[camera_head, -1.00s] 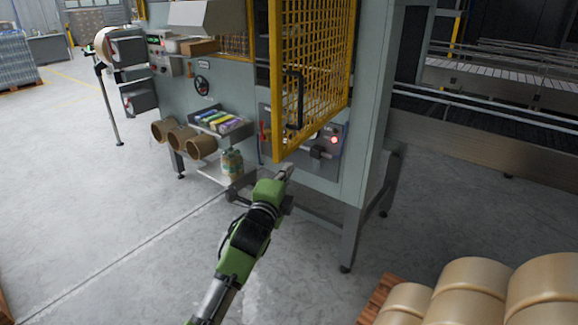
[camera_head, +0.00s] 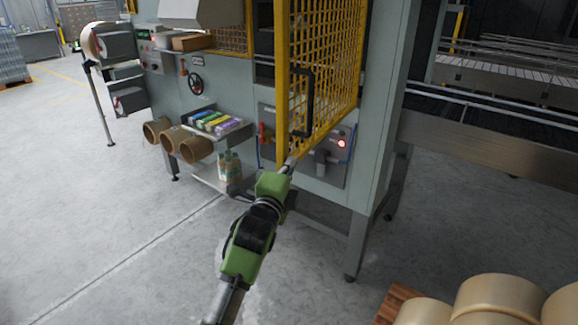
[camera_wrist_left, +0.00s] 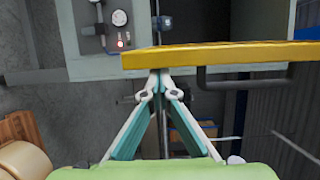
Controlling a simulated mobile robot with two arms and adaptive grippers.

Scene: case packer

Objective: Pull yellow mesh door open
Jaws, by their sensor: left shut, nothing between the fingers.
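The yellow mesh door (camera_head: 325,75) stands out at an angle from the grey-green machine, its free edge toward me. A black bar handle (camera_head: 303,100) is on the door near that edge. My left gripper (camera_head: 291,163) is shut and empty at the door's lower free corner, below the handle. In the left wrist view, its closed fingertips (camera_wrist_left: 160,76) meet or overlap the yellow door frame (camera_wrist_left: 215,55); I cannot tell whether they touch. The handle (camera_wrist_left: 245,80) is to the right of the fingers there. My right gripper is not in view.
The machine (camera_head: 385,120) has a panel with a red light (camera_head: 341,143) behind the door. A tray of coloured items (camera_head: 215,122) and brown rolls (camera_head: 195,150) stick out at left. Large tan rolls (camera_head: 500,300) stand at lower right. The floor at left is clear.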

